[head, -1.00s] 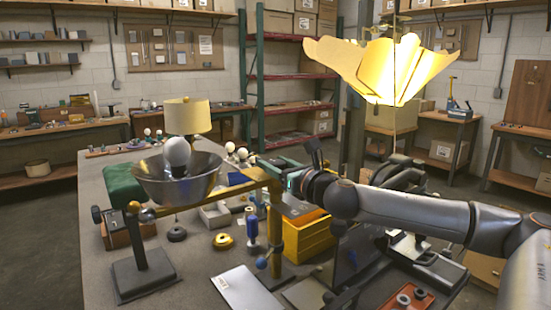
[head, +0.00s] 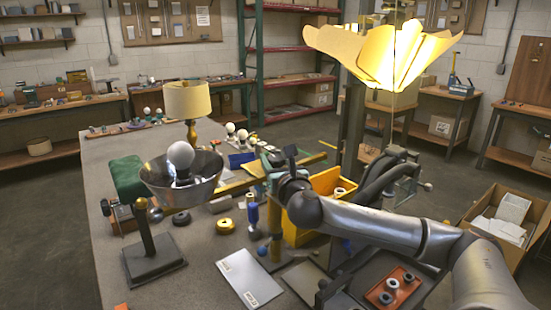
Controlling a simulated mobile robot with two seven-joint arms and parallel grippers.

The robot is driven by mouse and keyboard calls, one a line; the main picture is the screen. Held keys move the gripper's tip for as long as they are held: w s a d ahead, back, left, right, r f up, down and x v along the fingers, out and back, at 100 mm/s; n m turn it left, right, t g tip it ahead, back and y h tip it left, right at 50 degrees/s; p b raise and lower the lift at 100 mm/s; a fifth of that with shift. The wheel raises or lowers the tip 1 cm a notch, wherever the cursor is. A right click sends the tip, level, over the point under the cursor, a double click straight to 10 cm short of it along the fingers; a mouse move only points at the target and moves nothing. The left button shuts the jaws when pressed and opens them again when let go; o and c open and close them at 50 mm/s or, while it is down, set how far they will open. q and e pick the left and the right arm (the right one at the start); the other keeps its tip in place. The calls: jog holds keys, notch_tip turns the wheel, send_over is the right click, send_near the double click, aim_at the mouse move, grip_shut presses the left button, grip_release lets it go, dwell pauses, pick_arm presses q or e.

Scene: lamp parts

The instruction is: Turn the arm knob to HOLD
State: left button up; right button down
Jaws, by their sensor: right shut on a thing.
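A lamp with a silver bowl shade (head: 153,183) and a white bulb (head: 181,155) stands on the near left of the table. Its yellow arm (head: 240,184) runs right to the top of an upright post (head: 275,222). My right gripper (head: 272,166) is at that joint, shut on what appears to be the arm knob. The gripper hides most of the knob, so its setting cannot be read. My left gripper is not in view.
A yellow bin (head: 325,184) stands just behind my right arm. A white card (head: 248,277) lies in front of the post, and an orange tray (head: 392,291) with rings is at the lower right. A lit petal-shaped shade (head: 385,50) hangs above my arm.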

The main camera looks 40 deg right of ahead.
jog(key=shift+c, duration=1.3)
grip_release()
jog(key=v, duration=1.2)
jog(key=shift+s, duration=0.25)
jog(key=shift+a+f, duration=0.1)
jog(key=shift+a, duration=0.05)
